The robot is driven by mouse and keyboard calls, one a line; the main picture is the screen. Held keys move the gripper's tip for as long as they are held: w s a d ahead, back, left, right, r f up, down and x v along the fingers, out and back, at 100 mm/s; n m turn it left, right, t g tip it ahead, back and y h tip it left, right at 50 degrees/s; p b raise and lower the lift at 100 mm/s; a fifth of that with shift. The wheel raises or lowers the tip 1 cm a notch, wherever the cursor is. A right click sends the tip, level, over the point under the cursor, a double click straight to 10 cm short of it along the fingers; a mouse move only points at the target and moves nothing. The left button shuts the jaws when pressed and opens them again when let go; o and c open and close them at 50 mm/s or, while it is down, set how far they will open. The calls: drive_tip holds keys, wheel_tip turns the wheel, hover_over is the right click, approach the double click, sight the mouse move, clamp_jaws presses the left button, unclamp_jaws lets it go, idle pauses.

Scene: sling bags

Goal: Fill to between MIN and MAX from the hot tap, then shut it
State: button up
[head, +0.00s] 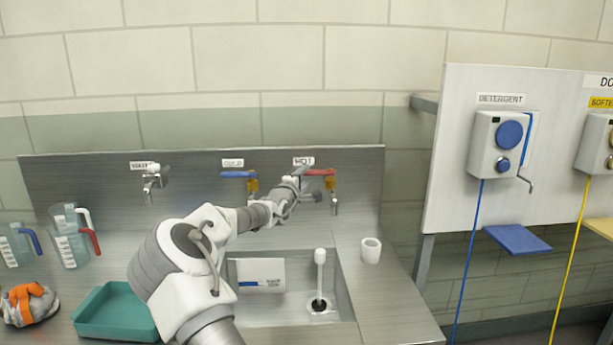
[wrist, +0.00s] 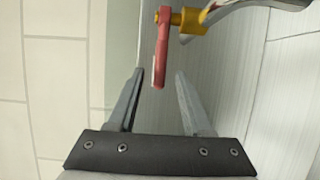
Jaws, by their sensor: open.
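The hot tap (head: 334,200) has a red lever (head: 320,172) and sits at the right of the back panel, under a label reading HOT. My gripper (head: 300,180) is at its lever. In the wrist view my gripper (wrist: 158,76) is open, and the red lever's end (wrist: 159,75) shows between the two fingertips, with gaps on both sides. The sink (head: 345,312) is below. A white plate with a blue band (head: 261,273) is in it; its small marks are unreadable. A white upright stem (head: 320,273) stands at the dark drain (head: 319,305). No water shows.
A blue-levered cold tap (head: 238,174) and another tap (head: 151,182) are to the left. A white cup (head: 371,250) stands right of the sink. Jugs (head: 70,240), a teal tray (head: 112,312) and an orange-grey bundle (head: 30,303) are at left. Detergent dispenser (head: 497,143) is at right.

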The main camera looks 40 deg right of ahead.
drive_tip(key=shift+x, duration=1.2)
clamp_jaws()
idle(0.6)
